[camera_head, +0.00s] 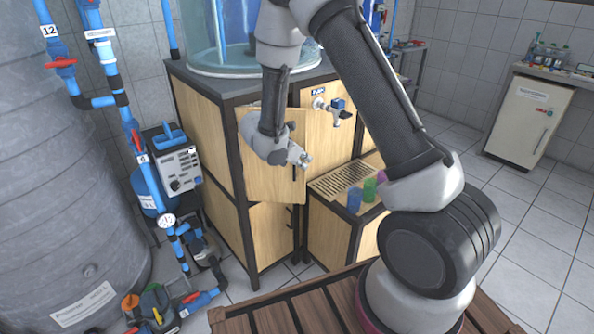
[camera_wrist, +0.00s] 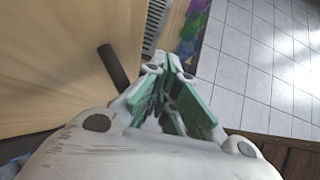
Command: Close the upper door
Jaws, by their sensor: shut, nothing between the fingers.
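The upper door (camera_head: 255,182) is a light wooden panel on the front of the dark-framed cabinet. It stands out from the frame, partly open, and my arm hides part of it. Its dark bar handle (camera_head: 294,172) is near its right edge; the handle also shows in the wrist view (camera_wrist: 113,66). My gripper (camera_head: 307,161) is shut and empty, in front of the door near its right edge and the handle. In the wrist view my gripper's green-padded fingers (camera_wrist: 165,95) are right of the handle and appear apart from it.
A lower door (camera_head: 270,232) is beneath. To the right, a low wooden unit has a slatted grate (camera_head: 343,178) with coloured cups (camera_head: 369,190). A blue-handled tap (camera_head: 338,106) sticks out above. Tiled floor is free at right.

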